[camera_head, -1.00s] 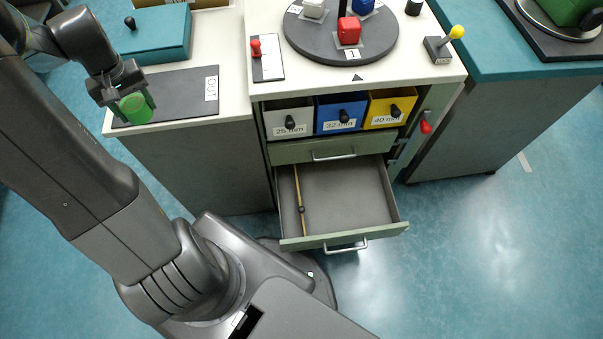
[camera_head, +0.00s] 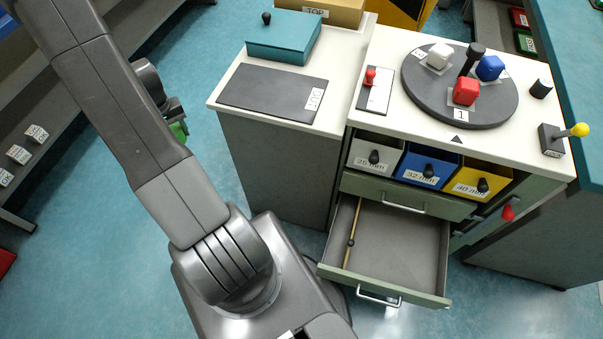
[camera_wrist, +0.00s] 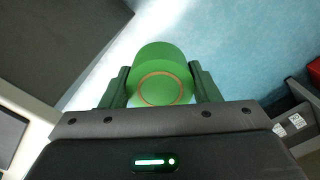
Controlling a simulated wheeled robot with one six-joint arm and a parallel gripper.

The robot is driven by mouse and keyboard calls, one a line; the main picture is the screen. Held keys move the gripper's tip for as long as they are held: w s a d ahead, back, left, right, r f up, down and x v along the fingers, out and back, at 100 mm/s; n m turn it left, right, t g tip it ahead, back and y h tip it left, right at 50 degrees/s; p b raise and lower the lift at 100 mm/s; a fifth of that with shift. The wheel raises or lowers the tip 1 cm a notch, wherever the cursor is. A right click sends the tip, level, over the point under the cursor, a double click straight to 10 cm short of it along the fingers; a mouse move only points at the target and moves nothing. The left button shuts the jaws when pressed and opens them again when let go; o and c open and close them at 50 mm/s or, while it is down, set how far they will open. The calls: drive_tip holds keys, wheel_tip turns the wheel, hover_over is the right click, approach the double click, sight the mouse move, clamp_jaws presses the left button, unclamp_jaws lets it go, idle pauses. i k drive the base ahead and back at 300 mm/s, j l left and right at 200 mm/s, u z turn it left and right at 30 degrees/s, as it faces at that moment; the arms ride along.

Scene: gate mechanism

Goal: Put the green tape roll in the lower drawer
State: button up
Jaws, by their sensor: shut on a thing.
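The green tape roll (camera_wrist: 160,72) is between the two fingers of my gripper (camera_wrist: 162,88) in the wrist view, and the gripper is shut on it. In the head view the roll (camera_head: 179,130) shows only in part, behind my arm, with my gripper (camera_head: 174,115) above it; both are over the floor, left of the counter. The lower drawer (camera_head: 408,240) is pulled out, to the right of my arm. Its inside is bare apart from a thin tan rod with a dark knob along its left side.
A closed drawer (camera_head: 407,196) and grey, blue and yellow bins sit above the open drawer. On top stand a turntable (camera_head: 430,96) with coloured blocks and a yellow-knobbed lever (camera_head: 564,137). A dark mat (camera_head: 272,92) lies on the left counter. Shelving (camera_head: 45,120) stands at far left.

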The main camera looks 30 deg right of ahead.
sight(392, 251)
drive_tip(key=k+l, duration=1.1)
drive_tip(key=k, duration=0.2)
